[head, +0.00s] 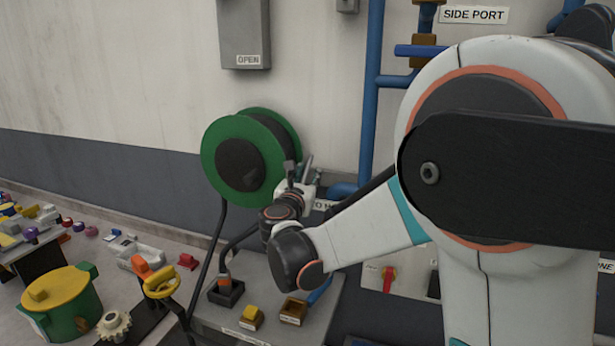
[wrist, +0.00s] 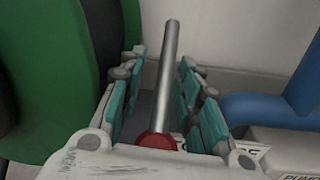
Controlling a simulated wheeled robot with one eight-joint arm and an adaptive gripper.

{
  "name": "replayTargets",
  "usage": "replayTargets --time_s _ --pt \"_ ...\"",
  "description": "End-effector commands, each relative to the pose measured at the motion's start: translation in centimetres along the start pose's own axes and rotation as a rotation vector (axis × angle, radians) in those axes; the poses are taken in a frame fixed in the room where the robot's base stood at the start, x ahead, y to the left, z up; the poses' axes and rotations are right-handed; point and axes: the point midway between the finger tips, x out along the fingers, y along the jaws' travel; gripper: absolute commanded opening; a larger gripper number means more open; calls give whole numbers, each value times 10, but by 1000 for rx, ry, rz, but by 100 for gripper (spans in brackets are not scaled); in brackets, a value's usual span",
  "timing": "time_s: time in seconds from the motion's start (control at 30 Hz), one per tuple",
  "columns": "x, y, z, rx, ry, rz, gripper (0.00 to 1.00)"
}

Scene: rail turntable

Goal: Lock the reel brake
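The green reel (head: 232,188) with a dark core stands against the wall on a dark frame in the head view. Its green flange (wrist: 45,80) fills the left of the wrist view. A grey metal lever rod (wrist: 166,75) with a red base (wrist: 156,141) stands between the teal-padded fingers of my gripper (wrist: 160,62). The fingers are open, with a gap visible on both sides of the rod. In the head view my gripper (head: 300,172) is just right of the reel. The rod's contact with the fingers and its lower mounting are not clear.
A blue pipe (wrist: 260,108) lies right of my gripper. Below my arm is a grey bench (head: 215,312) with a yellow block (head: 250,317). A green pot with a yellow lid (head: 62,295) and several small parts stand at the left. A grey box (head: 243,30) hangs above.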

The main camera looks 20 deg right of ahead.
Motion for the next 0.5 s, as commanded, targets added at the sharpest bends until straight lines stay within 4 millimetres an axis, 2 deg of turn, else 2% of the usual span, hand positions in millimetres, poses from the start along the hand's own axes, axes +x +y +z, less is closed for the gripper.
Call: replayTargets --time_s 0.03,0.17,0.5 --pt "0 0 0 0 0 0 29" --pt "0 0 0 0 0 0 0" --pt "0 0 0 0 0 0 0"
